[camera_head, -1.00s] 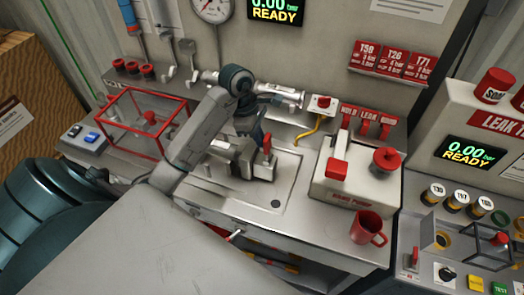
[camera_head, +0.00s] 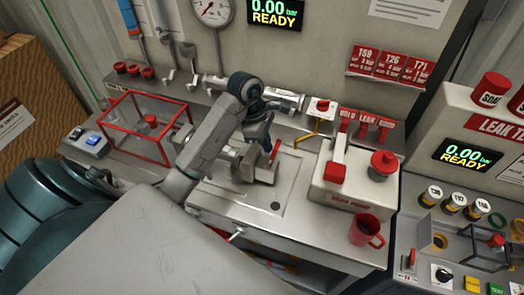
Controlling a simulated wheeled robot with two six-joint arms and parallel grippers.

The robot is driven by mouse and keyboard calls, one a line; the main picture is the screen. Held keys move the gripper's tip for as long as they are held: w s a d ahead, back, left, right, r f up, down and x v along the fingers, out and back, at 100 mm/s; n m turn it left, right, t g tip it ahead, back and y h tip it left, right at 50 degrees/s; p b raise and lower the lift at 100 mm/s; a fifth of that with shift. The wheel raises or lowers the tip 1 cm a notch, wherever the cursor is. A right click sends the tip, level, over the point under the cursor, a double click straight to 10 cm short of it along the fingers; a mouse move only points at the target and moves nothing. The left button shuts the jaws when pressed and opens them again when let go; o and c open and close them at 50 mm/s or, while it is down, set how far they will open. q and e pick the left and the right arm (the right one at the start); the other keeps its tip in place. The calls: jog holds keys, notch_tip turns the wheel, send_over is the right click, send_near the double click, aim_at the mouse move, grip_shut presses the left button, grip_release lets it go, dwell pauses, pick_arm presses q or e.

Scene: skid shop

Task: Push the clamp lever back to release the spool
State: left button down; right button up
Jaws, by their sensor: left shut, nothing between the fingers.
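The clamp lever (camera_head: 275,151) has a red handle and stands tilted at the right of the grey clamp block on the steel bench plate. My left gripper (camera_head: 262,146) is shut and empty, close beside the lever on its left; I cannot tell whether they touch. My arm and wrist hide much of the clamp. Grey metal parts show around the clamp, but I cannot clearly pick out the spool among them. My right gripper is not in view.
A red wire-frame box (camera_head: 148,125) stands left on the bench. A white pump box (camera_head: 345,185) with red knobs and a red mug (camera_head: 366,230) stand right. A leak test panel (camera_head: 465,155) is at the far right. The bench plate (camera_head: 285,190) is clear in front of the clamp.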

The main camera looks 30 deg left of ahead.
pick_arm(q)
jog(key=shift+d, duration=0.2)
jog(key=shift+a, duration=0.15)
jog(key=shift+s+a+b, duration=0.2)
jog(key=shift+a+b, duration=0.15)
jog(key=shift+a, duration=0.3)
